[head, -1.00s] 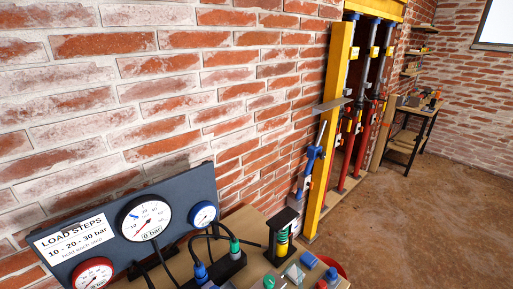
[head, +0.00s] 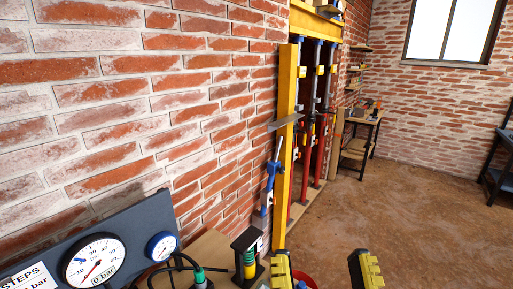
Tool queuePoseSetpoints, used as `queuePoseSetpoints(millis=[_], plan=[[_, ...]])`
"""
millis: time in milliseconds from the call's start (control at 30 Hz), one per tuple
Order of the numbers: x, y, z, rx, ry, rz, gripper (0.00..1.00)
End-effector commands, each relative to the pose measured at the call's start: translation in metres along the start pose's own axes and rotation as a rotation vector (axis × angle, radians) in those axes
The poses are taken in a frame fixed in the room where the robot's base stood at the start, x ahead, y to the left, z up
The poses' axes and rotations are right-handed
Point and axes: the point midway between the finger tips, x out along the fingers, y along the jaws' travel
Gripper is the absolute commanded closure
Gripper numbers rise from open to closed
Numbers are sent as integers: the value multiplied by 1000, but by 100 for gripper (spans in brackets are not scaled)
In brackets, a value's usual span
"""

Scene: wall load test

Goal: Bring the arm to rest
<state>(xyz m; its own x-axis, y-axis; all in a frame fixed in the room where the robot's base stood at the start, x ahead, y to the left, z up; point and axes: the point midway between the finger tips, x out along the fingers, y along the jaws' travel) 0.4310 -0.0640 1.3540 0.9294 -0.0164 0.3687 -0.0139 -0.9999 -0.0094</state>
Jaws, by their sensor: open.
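My gripper (head: 325,270) shows at the bottom edge of the head view, right of centre. Its two yellow and black fingers are spread well apart and nothing is held between them. The rest of my arm is out of view. The fingers appear in front of the bench area, and the left one hides part of what is behind it.
A gauge panel (head: 150,215) stands on a wooden bench (head: 205,246) at lower left. A black stand with a yellow-green cylinder (head: 249,264) is left of my gripper. A yellow post (head: 286,150) and red props (head: 320,150) line the brick wall. Brown floor (head: 420,210) is clear at right.

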Motion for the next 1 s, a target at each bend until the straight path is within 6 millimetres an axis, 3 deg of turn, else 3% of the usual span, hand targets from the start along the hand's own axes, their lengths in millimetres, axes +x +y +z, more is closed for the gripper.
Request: queuePoseSetpoints(millis=[33, 267, 600, 700, 833, 1000], plan=[[11, 0, -23, -23, -7, 3, 34], [44, 0, -103, -13, -14, 5, 34], [99, -1, -242, -5, -16, 7, 34], [112, -1, -273, -3, -17, 7, 34], [120, -1, -293, -2, -18, 7, 34], [121, -1, -294, -1, -18, 8, 34]])
